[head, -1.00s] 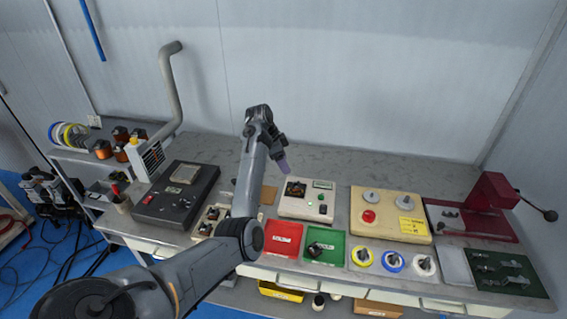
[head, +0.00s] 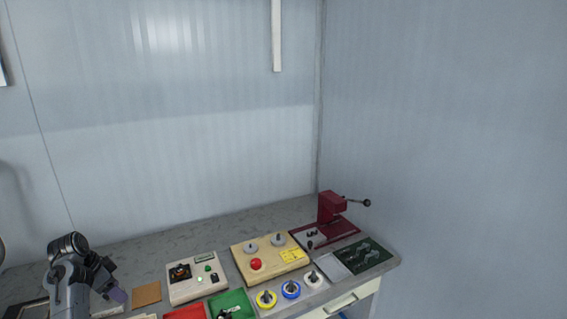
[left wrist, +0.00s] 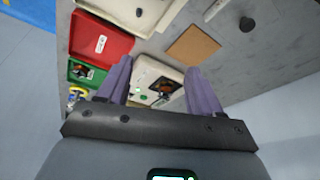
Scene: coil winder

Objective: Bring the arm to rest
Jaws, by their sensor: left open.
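My left arm comes in at the bottom left of the head view, and its left gripper (head: 116,294) hangs over the bench to the left of the white tester box (head: 197,280). In the left wrist view the two purple fingers of the left gripper (left wrist: 159,92) stand wide apart with nothing between them touching. The tester box (left wrist: 155,84) shows beyond and between the fingers. A brown square pad (head: 147,293) lies on the bench beside the gripper; it also shows in the left wrist view (left wrist: 193,46). My right gripper is not in view.
A green tray (head: 232,302) and red tray (left wrist: 100,42) lie near the front edge. A beige winder box (head: 268,258), wire spools (head: 290,289), a red press (head: 331,208) and a dark green mat (head: 364,256) stand to the right. The bench's back strip is clear.

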